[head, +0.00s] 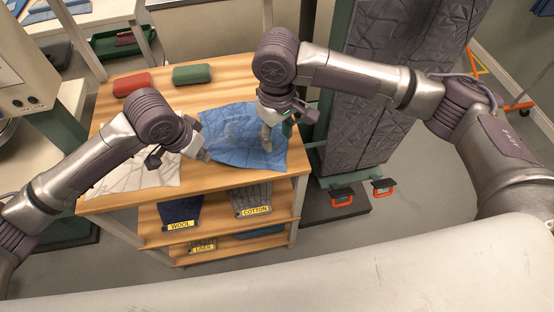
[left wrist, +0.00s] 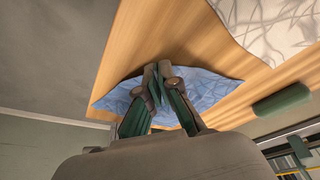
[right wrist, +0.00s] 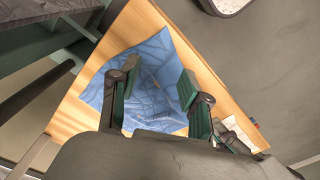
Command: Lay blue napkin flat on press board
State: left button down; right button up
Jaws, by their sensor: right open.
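The blue napkin (head: 240,136) lies creased on the right part of the wooden table top (head: 236,92); it also shows in the left wrist view (left wrist: 112,98) and right wrist view (right wrist: 150,80). My left gripper (head: 205,156) is at the napkin's left edge. Its fingers are together there in the left wrist view (left wrist: 157,68), seemingly pinching the edge. My right gripper (head: 267,142) is above the napkin's right half, with its fingers apart and nothing between them in the right wrist view (right wrist: 155,82). I cannot make out a separate press board under the cloth.
A white patterned cloth (head: 140,170) lies left of the napkin, partly behind my left arm. A red case (head: 132,84) and a green case (head: 192,74) sit at the back. Shelves below hold labelled cloths (head: 250,198). A grey padded panel (head: 375,90) stands right.

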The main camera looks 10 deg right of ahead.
aim_at(277, 163)
jog(key=shift+f, duration=4.3)
jog(key=shift+f, duration=0.1)
jog(key=shift+f, duration=0.3)
grip_shut()
jog(key=shift+r, duration=2.55)
